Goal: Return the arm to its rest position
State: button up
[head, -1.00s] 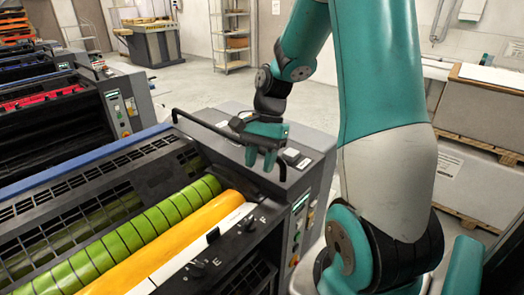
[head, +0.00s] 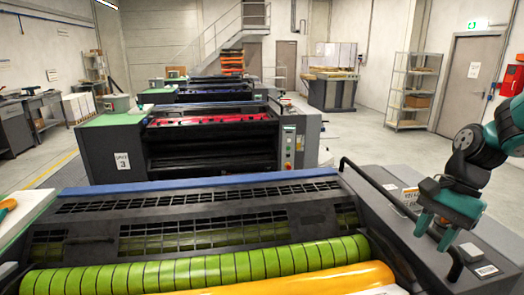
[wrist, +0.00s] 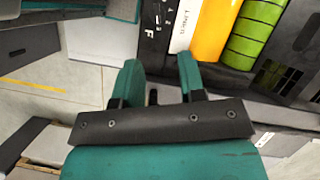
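My gripper (head: 437,230) is at the right of the head view, above the dark right end of the nearest printing unit (head: 480,240), close to the black bar handle (head: 400,205). Its two teal fingers point downward. In the wrist view, my gripper (wrist: 160,64) has its fingers apart, with nothing held between them. Only the lower part of my arm shows in the head view, at the right edge.
The near unit has a green roller (head: 200,270) and an orange-yellow roller (head: 330,278). A second unit with red ink (head: 210,119) stands behind. A metal shelf (head: 412,92) stands near a grey door (head: 468,85). Floor (head: 375,145) behind the unit is clear.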

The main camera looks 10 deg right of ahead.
jog(key=s+a+r+n, duration=0.1)
jog(key=s+a+n, duration=0.3)
jog(key=a+n, duration=0.2)
jog(key=s+a+r+n+b, duration=0.1)
jog(key=s+a+r+n, duration=0.1)
jog(key=s+a+n, duration=0.2)
jog(key=s+a+r+n+t, duration=0.1)
jog(key=s+a+n, duration=0.3)
jog(key=a+n, duration=0.6)
jog(key=a, duration=0.3)
jog(key=shift+s+r+b, duration=0.25)
jog(key=shift+s+b, duration=0.05)
jog(key=shift+a, duration=0.15)
